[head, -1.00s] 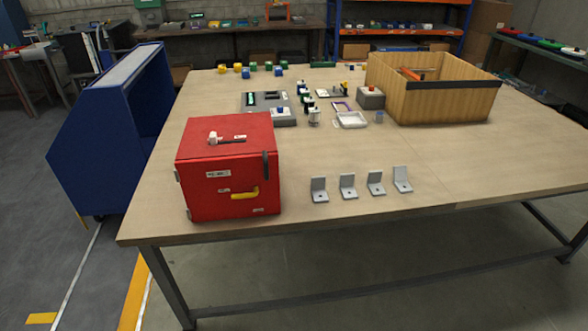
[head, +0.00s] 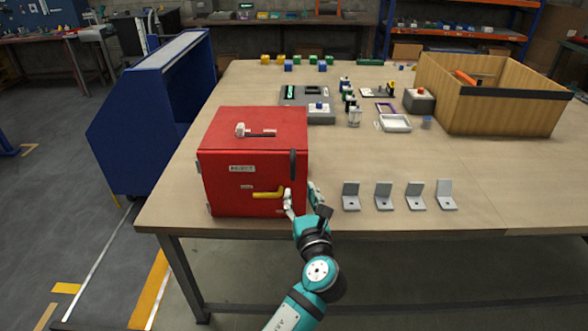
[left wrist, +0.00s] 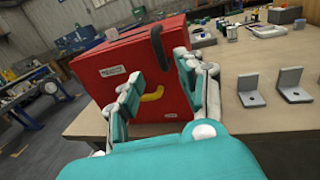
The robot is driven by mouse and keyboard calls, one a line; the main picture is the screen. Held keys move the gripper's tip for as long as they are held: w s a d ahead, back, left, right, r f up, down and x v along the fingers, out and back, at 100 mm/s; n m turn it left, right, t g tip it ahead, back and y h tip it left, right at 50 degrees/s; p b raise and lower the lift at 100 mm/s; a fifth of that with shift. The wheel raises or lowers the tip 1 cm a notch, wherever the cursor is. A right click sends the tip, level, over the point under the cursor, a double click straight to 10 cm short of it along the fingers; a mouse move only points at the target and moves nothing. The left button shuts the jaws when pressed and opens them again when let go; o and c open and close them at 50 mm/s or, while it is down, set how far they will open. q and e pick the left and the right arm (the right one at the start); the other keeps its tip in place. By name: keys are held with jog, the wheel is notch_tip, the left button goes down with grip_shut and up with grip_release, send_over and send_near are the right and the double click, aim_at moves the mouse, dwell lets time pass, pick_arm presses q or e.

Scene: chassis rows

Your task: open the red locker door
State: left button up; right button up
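The red locker (head: 254,130) stands at the table's near left edge; it also shows in the left wrist view (left wrist: 110,65). Its front door (head: 228,190) looks closed, with a yellow handle (head: 267,194) at its lower right. My left gripper (head: 303,198) is open at the locker's front right corner, one finger close to the handle's right end and the other farther right. In the left wrist view the handle (left wrist: 152,94) appears between the spread fingers, beyond the tips; I cannot tell whether anything touches. My right gripper is not in view.
Several grey L-brackets (head: 384,196) stand in a row right of the locker. A wooden crate (head: 490,100) is at the back right. A blue cabinet (head: 135,140) stands left of the table. A black strip (head: 292,165) hangs over the locker's front right edge.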

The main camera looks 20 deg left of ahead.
aim_at(293, 172)
pick_arm(q)
jog(key=x, duration=1)
grip_shut()
dwell(0.4)
